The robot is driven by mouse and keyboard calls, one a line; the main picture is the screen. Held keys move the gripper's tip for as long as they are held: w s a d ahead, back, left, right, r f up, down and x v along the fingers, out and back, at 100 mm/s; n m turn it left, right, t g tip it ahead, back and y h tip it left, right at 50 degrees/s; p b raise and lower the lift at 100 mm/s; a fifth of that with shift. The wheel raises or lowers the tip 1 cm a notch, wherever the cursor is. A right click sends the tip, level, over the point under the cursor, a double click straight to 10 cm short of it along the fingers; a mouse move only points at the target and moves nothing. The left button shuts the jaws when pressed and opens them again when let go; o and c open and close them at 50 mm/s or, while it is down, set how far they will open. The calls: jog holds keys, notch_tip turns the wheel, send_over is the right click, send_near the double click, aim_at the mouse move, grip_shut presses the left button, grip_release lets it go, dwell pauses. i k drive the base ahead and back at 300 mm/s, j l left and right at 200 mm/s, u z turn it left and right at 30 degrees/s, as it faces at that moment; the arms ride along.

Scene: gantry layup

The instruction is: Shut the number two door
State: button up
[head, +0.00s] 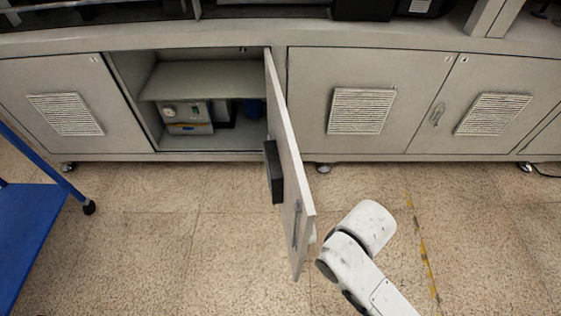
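The number two door (287,160) is a grey panel standing wide open. It is hinged at the right side of its cabinet opening and juts out toward me over the floor. Its left-facing side shows a dark box and, near the free end, a metal latch or handle (296,222). The open compartment (200,80) has a number mark above it, a shelf, and a device and dark items inside. My white arm comes in from the lower right, and its bend is just right of the door's free end. My gripper's fingers are not visible; whether it touches the door cannot be told.
Shut vented doors flank the opening: one at left (55,100) and others at right (365,75). A blue cart (30,220) with a caster stands at the left. The tiled floor (180,240) left of the door is clear. Worn yellow tape marks the floor at right.

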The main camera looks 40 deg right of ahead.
aim_at(286, 177)
jog(key=k+l, duration=0.1)
jog(key=l, duration=0.4)
jog(key=k+l, duration=0.15)
jog(key=l, duration=0.3)
jog(key=k+l, duration=0.1)
jog(key=l, duration=0.4)
jog(key=k+j+u, duration=0.1)
jog(key=j+u, duration=0.2)
